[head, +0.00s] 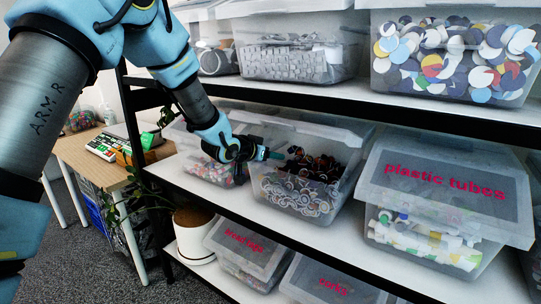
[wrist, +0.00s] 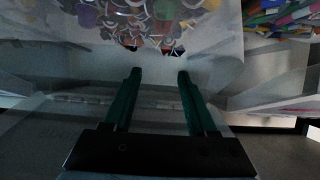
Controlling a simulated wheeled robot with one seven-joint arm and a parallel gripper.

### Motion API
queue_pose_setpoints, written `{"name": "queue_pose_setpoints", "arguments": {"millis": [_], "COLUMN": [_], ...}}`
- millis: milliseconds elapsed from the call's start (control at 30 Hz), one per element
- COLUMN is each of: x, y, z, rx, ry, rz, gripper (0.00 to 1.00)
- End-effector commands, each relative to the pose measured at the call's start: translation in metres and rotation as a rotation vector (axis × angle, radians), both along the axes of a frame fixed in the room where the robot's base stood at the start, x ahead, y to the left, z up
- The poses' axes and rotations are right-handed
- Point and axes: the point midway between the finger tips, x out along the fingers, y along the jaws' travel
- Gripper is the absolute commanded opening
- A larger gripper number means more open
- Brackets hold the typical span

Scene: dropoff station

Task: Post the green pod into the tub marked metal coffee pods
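My gripper (head: 268,154) reaches over the middle shelf, at the upper left of a clear tub (head: 345,192) of small dark and coloured pieces. In the wrist view my gripper (wrist: 157,72) has its two green fingers apart, with nothing seen between them. Beyond the fingertips are many round coloured pieces behind or inside clear plastic. I cannot make out the green pod for sure in either view. No label reading metal coffee pods is legible, so I cannot tell whether this tub is the marked one.
A tub with a lid marked plastic tubes (head: 445,182) stands to the right. Another tub (head: 208,168) is left of the gripper. Lower lidded tubs (head: 245,243), a potted plant (head: 192,222) and a wooden table (head: 85,160) are nearby.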

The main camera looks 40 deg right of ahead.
Motion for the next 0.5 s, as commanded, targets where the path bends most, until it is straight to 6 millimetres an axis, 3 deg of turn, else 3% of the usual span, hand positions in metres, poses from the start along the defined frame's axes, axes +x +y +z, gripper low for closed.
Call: {"name": "queue_pose_setpoints", "arguments": {"millis": [333, 500], "x": [0.000, -0.004], "y": [0.002, 0.018], "z": [0.001, 0.009], "rx": [-0.001, -0.002], "ry": [0.000, -0.002], "rz": [0.000, 0.001], "gripper": [0.65, 0.65]}}
